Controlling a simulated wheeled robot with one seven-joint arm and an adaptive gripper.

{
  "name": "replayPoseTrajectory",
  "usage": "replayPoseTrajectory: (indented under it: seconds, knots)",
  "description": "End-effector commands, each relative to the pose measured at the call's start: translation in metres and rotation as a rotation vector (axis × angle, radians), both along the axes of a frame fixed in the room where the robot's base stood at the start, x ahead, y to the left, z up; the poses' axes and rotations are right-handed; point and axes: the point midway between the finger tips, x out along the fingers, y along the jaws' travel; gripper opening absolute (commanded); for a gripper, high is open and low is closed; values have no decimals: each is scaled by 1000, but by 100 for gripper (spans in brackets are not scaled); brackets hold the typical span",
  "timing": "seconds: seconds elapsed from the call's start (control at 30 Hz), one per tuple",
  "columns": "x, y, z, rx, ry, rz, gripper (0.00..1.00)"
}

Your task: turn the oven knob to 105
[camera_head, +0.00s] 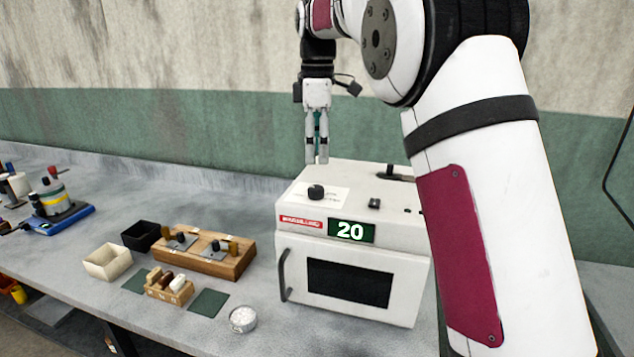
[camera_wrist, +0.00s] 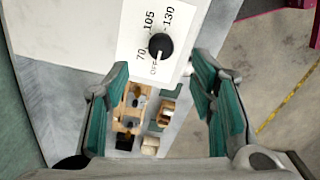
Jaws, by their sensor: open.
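The white oven (camera_head: 352,285) stands on the grey bench, its door shut and its green display (camera_head: 351,231) reading 20. The black oven knob (camera_head: 316,192) sits on a white dial plate on top. In the wrist view the knob (camera_wrist: 159,47) shows a white pointer mark on the side toward OFF, with 70, 105 and 130 printed around it. My gripper (camera_head: 317,160) points down above the oven top, behind and above the knob. In the wrist view my gripper (camera_wrist: 160,80) is open, with its green-padded fingers apart and nothing between them.
A black switch (camera_head: 374,203) and a dark fitting (camera_head: 396,173) are also on the oven top. Left of the oven are a wooden block (camera_head: 204,254), a small vial rack (camera_head: 169,288), a white tray (camera_head: 108,261), a black tray (camera_head: 142,236) and a dish (camera_head: 243,319).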

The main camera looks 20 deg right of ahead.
Motion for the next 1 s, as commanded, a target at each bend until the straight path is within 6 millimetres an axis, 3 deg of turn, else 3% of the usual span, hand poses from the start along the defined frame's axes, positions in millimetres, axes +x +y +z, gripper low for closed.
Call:
replayPoseTrajectory:
  seconds: [0.3, 0.5, 0.9, 1.0]
  knots:
    - [-2, 0, -59, 1, 3, -1, 51]
    - [-1, 0, -82, 1, 2, -1, 51]
    - [0, 0, -90, 1, -1, -1, 51]
    - [0, 0, -90, 1, -1, -1, 30]
